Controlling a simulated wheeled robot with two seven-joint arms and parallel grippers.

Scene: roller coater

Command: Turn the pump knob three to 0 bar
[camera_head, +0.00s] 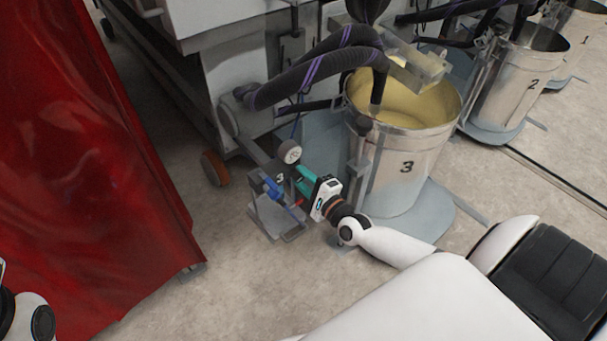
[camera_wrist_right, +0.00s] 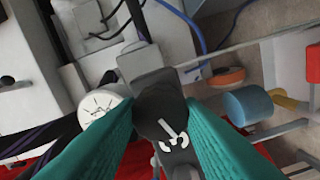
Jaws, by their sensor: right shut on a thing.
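The pump knob three (camera_wrist_right: 160,108) is a dark round knob in the right wrist view. My right gripper (camera_head: 303,176) has its green fingers shut on the knob, one on each side. In the head view the fingers mostly hide the knob. The round white pressure gauge (camera_head: 289,152) sits just above the gripper and also shows left of the knob in the right wrist view (camera_wrist_right: 100,104). Its reading is too small to make out. The pump stand (camera_head: 265,215) carries a small 3 label. My left gripper is not in view; only part of my left arm shows at the lower left.
A metal bucket marked 3 (camera_head: 400,165) with yellowish liquid stands just right of the gripper. Black hoses (camera_head: 315,70) hang above. A blue lever (camera_head: 273,188) is left of the gripper. A red curtain (camera_head: 85,150) fills the left side. Front floor is bare.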

